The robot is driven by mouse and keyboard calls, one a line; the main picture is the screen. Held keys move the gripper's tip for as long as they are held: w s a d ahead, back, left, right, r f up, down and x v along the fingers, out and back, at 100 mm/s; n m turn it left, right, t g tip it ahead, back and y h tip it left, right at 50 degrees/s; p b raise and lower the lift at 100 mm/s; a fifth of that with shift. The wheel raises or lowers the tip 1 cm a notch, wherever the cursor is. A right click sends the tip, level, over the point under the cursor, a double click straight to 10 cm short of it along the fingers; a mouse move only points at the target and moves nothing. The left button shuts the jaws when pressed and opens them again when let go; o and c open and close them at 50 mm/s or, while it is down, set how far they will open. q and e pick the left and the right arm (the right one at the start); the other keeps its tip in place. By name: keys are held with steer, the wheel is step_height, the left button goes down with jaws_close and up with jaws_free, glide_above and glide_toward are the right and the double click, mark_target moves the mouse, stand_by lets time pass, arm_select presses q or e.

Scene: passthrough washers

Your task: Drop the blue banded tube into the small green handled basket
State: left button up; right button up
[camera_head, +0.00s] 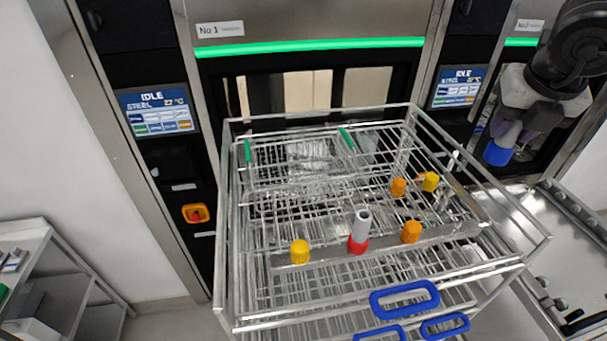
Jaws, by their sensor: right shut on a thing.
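My right gripper (513,122) is at the upper right, shut on the blue banded tube (498,152). The tube is grey with a blue band at its lower end and hangs tilted, blue end down. It is outside the rack, to its right and in front of the right-hand washer. The small green handled basket (347,139) is a wire basket with a green handle at each side. It sits at the back left inside the large wire rack, well to the left of my right gripper. Clear shapes show in or under it. My left gripper is not in view.
The wire rack (535,240) has raised rails and blue handles (404,298) in front. It holds a red-banded tube (359,238), yellow caps (300,252) and orange caps (411,232). Washer No 1 (310,50) stands behind. A metal surface (575,235) lies right.

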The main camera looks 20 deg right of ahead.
stand_by(0.5)
steer(key=shift+s+d, duration=0.15)
steer(key=shift+d, duration=0.1)
steer(key=s+d+f+n+t+y+p, duration=0.1)
steer(key=d+f+n+y+p, duration=0.1)
steer(key=f+n, duration=0.5)
steer(key=shift+d+f+n+y, duration=0.35)
steer(key=shift+d+n+y, duration=0.25)
steer(key=shift+d+n, duration=0.15)
steer(key=shift+a+f+n, duration=0.1)
steer(key=shift+a+n, duration=0.05)
steer(key=shift+n, duration=0.1)
steer(key=shift+w+a+f+n+p, duration=0.2)
steer(key=shift+a+f+n+p, duration=0.05)
steer(key=shift+n+p, duration=0.15)
